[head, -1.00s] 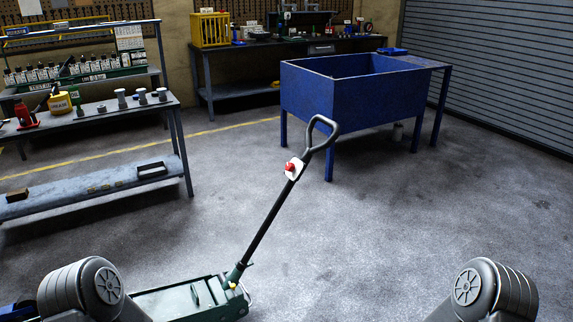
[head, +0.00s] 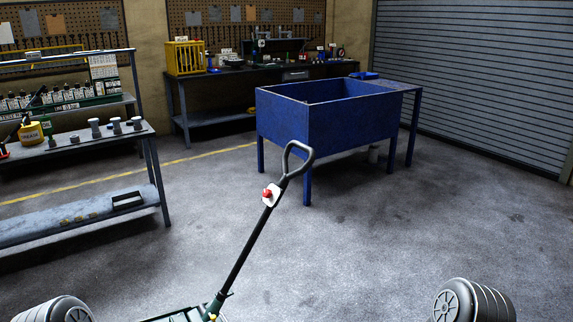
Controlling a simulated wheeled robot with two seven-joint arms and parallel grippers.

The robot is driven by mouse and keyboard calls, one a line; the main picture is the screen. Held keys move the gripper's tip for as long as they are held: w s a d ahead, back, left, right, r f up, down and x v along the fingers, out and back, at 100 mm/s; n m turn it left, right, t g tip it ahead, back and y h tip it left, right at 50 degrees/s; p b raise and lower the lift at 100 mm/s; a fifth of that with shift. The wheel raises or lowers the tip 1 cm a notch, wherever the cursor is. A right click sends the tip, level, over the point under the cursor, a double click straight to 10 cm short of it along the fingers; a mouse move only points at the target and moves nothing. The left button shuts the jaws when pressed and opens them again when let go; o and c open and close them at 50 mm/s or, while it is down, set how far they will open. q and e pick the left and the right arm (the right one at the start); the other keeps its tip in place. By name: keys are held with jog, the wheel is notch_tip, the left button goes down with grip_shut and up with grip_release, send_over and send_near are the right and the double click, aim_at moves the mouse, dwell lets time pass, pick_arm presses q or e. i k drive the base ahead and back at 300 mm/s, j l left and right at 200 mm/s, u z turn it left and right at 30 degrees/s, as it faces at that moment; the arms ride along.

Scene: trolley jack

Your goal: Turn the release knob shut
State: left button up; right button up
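The red release knob (head: 267,194) sits on a white plate on the upper part of the jack's black handle (head: 240,249). The handle leans up to the right and ends in a grey loop grip (head: 299,160). The green trolley jack body (head: 183,315) shows only partly at the bottom edge. Neither gripper is in view. Only grey rounded parts of my own arms show at the bottom left and bottom right. Nothing of mine touches the knob or handle in this view.
A blue open-topped bin table (head: 355,125) stands behind the handle. A shelf unit (head: 90,210) with bottles and cans is at the left. A workbench (head: 215,120) lines the back wall, and a roller shutter (head: 475,80) is at the right. The floor right of the handle is clear.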

aim_at(267, 193)
jog(key=i+l+u, duration=0.1)
jog(key=u, duration=0.35)
jog(key=i+l+u, duration=0.2)
jog(key=u, duration=0.2)
jog(key=i+l+u, duration=0.2)
jog(key=u, duration=0.25)
jog(key=i+l, duration=0.15)
jog(key=l, duration=0.2)
jog(key=i+l+u, duration=0.15)
jog(key=l, duration=0.2)
jog(key=i+l, duration=0.2)
jog(key=l, duration=0.2)
jog(key=i+l+u, duration=0.1)
jog(key=l, duration=0.25)
jog(key=i+l+u, duration=0.1)
jog(key=l, duration=0.3)
jog(key=i, duration=0.1)
